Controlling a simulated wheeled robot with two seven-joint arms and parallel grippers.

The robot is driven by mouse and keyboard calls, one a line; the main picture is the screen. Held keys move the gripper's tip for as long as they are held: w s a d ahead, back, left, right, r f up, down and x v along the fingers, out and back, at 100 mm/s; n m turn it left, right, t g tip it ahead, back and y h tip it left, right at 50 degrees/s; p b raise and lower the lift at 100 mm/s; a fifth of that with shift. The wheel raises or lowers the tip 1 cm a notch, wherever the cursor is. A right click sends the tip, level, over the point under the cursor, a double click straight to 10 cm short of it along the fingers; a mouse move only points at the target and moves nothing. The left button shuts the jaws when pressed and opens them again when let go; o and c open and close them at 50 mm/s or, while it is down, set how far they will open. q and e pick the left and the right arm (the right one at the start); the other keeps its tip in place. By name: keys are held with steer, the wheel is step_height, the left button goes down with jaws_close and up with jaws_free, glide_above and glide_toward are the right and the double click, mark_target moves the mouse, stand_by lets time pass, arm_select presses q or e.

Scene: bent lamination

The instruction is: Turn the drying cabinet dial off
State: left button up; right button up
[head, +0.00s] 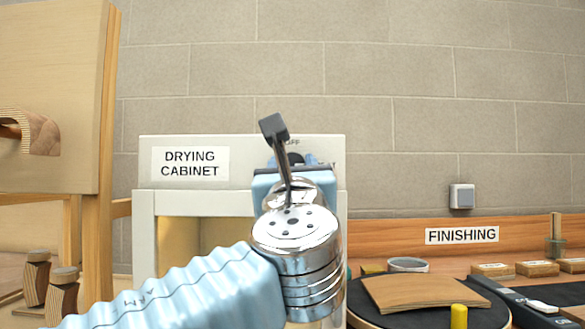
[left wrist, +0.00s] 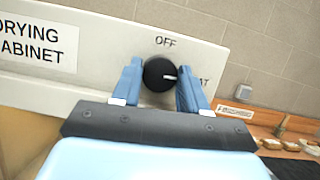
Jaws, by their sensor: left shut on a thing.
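The drying cabinet (head: 240,145) is a pale cabinet with a label reading DRYING CABINET on its upper panel. Its dial (left wrist: 158,74) is a round black knob with a white mark in the left wrist view. The mark points right, toward partly hidden lettering ending in "AT"; OFF is printed above the dial. My left gripper (left wrist: 159,78) has its blue fingers on both sides of the dial, shut on it. In the head view my left gripper (head: 293,170) and wrist hide most of the dial. My right gripper is not in view.
A wooden panel with a handle (head: 40,133) stands at the left. At the right, a round dark turntable (head: 395,312) carries a bent wooden sheet (head: 420,292), beside small wooden blocks (head: 537,268). A FINISHING label (head: 462,236) is on the wooden backboard. A block wall is behind.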

arm_select(q)
steer(key=n+g+y+p, duration=0.1)
steer(key=n+y, duration=0.1)
steer(key=n, duration=0.2)
steer(key=n+g+y+p, duration=0.1)
steer(key=n+y, duration=0.1)
steer(key=n, duration=0.3)
steer(key=n+g+y+p, duration=0.1)
steer(key=n+y, duration=0.1)
steer(key=n, duration=0.3)
steer(key=shift+d+r, duration=0.2)
steer(key=shift+d, duration=0.05)
steer(key=shift+n+g+p, duration=0.2)
steer(key=shift+n+g, duration=0.5)
steer(key=shift+n, duration=1.1)
steer(key=shift+n+g+p, duration=0.2)
steer(key=shift+n+g, duration=0.5)
steer(key=shift+n, duration=1.1)
steer(key=o, duration=1)
steer(key=shift+o, duration=0.2)
